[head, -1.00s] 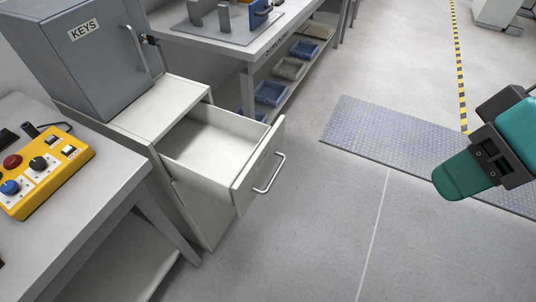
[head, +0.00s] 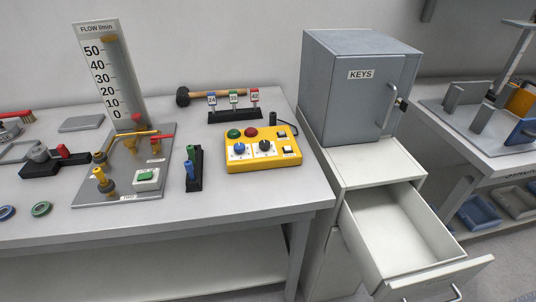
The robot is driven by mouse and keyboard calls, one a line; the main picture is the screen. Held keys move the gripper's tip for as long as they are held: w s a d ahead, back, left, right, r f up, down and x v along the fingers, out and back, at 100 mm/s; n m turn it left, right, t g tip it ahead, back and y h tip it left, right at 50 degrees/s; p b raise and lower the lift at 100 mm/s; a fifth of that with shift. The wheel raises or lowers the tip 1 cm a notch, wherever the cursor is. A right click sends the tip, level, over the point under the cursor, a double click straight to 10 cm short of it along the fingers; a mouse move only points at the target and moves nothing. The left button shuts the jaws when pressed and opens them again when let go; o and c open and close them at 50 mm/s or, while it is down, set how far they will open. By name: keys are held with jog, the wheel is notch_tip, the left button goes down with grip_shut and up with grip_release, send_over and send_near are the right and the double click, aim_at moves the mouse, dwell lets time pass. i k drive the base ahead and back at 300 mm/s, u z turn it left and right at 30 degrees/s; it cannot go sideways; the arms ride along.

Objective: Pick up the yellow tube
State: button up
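I cannot single out a loose yellow tube. The nearest matches are an upright amber-yellow tube (head: 118,75) on the white flow gauge (head: 97,68), and a thin yellow pipe (head: 132,135) on the grey valve plate (head: 120,191). The gauge stands at the back of the bench, behind the plate. My gripper is not in view.
The bench (head: 250,203) also holds a yellow button box (head: 262,163), a small rack with numbered tags (head: 234,115), a wooden-handled mallet (head: 215,93) and small tools. To the right, a grey key cabinet (head: 340,88) stands above an open drawer (head: 395,225).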

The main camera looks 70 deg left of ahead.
aim_at(98, 172)
jog(key=u, duration=3.6)
jog(key=k, duration=0.65)
jog(key=u, duration=0.85)
jog(key=i, duration=0.7)
jog(key=z, duration=0.6)
jog(key=i, duration=0.65)
jog(key=z, duration=0.75)
